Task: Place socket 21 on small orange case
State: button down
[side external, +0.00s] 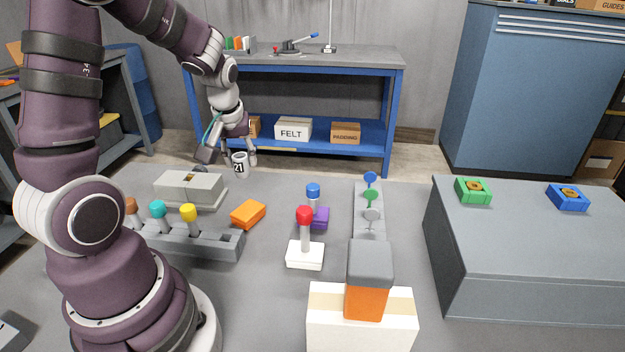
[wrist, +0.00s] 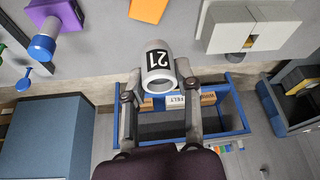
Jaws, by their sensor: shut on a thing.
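Socket 21 (side external: 240,169) is a short silver-white cylinder marked 21. My gripper (side external: 234,160) is shut on it and holds it in the air at the far side of the grey table. In the wrist view the socket (wrist: 157,57) sits between the two fingers of my gripper (wrist: 158,88), with its hollow end showing. The small orange case (side external: 248,214) lies on the table, below and a little right of the socket in the side view, apart from it. The case (wrist: 148,10) also shows at the top of the wrist view.
A grey box (side external: 190,188) stands left of the case. A grey rack (side external: 190,240) with coloured knobs is in front. Red-knobbed (side external: 304,240) and blue-knobbed (side external: 313,193) posts stand to the right. A larger orange block with grey top (side external: 367,295) sits on a white box.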

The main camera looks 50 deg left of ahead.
notch_tip(320, 180, down, 8)
jog(key=shift+s+r, duration=0.1)
jog(key=shift+r, duration=0.1)
jog(key=shift+f, duration=0.15)
jog(key=c, duration=0.8)
grip_release()
jog(key=v, duration=1.2)
jog(key=s+d+r+m+t+h, duration=0.1)
jog(key=s+d+r+m+h, duration=0.1)
jog(key=d+m, duration=0.3)
jog(key=s+d+r+m+t+h, duration=0.2)
jog(key=d+r+m, duration=0.2)
jog(key=d+m, duration=0.2)
jog(key=shift+d+m, duration=0.3)
jog(key=shift+d, duration=0.8)
